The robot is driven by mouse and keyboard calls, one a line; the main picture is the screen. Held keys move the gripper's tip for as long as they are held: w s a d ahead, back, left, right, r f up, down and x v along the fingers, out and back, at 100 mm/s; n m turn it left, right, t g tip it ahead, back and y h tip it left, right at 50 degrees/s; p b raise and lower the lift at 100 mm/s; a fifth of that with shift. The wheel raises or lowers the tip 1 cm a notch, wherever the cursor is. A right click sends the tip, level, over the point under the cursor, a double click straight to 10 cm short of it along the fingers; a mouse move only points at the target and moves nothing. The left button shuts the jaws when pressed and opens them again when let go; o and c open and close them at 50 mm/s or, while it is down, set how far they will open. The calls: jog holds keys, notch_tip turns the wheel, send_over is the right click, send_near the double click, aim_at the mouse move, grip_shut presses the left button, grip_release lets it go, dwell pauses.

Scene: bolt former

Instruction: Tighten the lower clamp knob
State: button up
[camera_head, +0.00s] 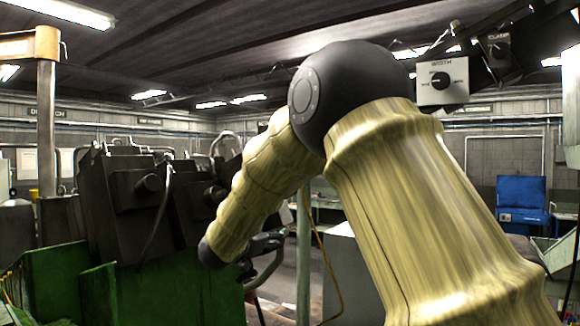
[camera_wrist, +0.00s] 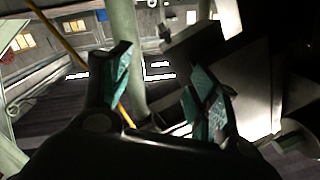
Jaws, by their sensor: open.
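My gripper (camera_head: 262,248) is at the end of my bent arm, low and just right of the dark machine (camera_head: 110,190). In the wrist view my gripper (camera_wrist: 162,88) has its two teal-padded fingers apart with nothing between them. A round dark knob (camera_head: 150,185) sits on the machine's front block. A second dark round part (camera_head: 214,195) is further right, partly behind my arm. At the upper right, a box labelled CLAMP (camera_head: 497,48) carries a small dial, and a pale box with a black dial (camera_head: 441,82) is beside it. I cannot tell which is the lower clamp knob.
Green panels (camera_head: 150,290) stand below the machine. A thin pale post (camera_head: 303,255) and a yellow cable (camera_head: 325,262) hang close right of my gripper; a post and the cable (camera_wrist: 70,45) also cross the wrist view.

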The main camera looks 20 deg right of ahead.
jog(key=s+a+r+m+g+h+p, duration=0.1)
jog(key=s+r+m, duration=0.1)
jog(key=r, duration=0.8)
jog(key=s+a+r+m+h+p, duration=0.1)
jog(key=s+r+m+p, duration=0.1)
jog(key=r, duration=0.8)
jog(key=w+d+m+b, duration=0.5)
jog(key=m+b, duration=0.6)
jog(key=b, duration=0.5)
jog(key=shift+w+d+f+b, duration=0.15)
jog(key=shift+w+d+b, duration=0.2)
jog(key=shift+d, duration=0.55)
grip_shut()
